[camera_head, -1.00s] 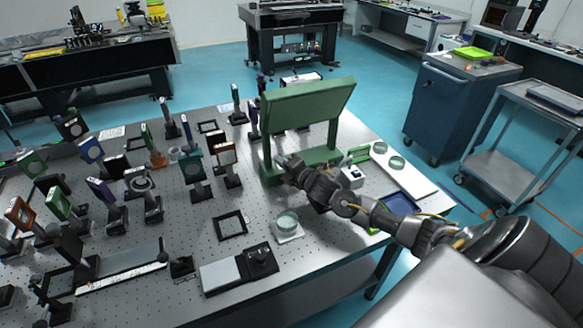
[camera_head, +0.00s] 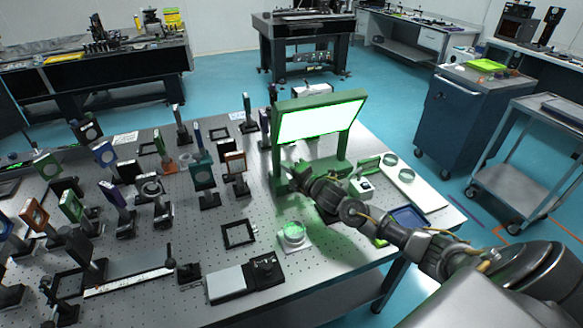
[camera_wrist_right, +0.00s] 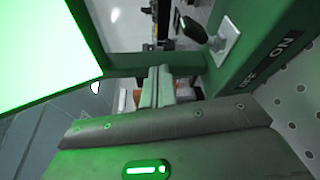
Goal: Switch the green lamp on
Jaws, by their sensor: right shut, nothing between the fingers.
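The green lamp (camera_head: 320,121) stands upright on the perforated optical table, and its panel glows white-green. The bright panel also fills the upper left of the right wrist view (camera_wrist_right: 45,45). The lamp's switch (camera_wrist_right: 225,42) shows there as a light plate with a dark-tipped lever, on a green part lettered ON and OFF. My right gripper (camera_head: 293,172) is at the lamp's left foot in the head view. In the wrist view its fingers (camera_wrist_right: 160,84) are together and empty, below and left of the switch, seemingly apart from the lever. My left gripper is out of view.
Several mounted optics crowd the table's left and middle. A round glass dish (camera_head: 293,232) sits on a white plate in front of the lamp. A white board with round lenses (camera_head: 412,187) lies to the right. A blue cabinet (camera_head: 455,125) stands beyond the table.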

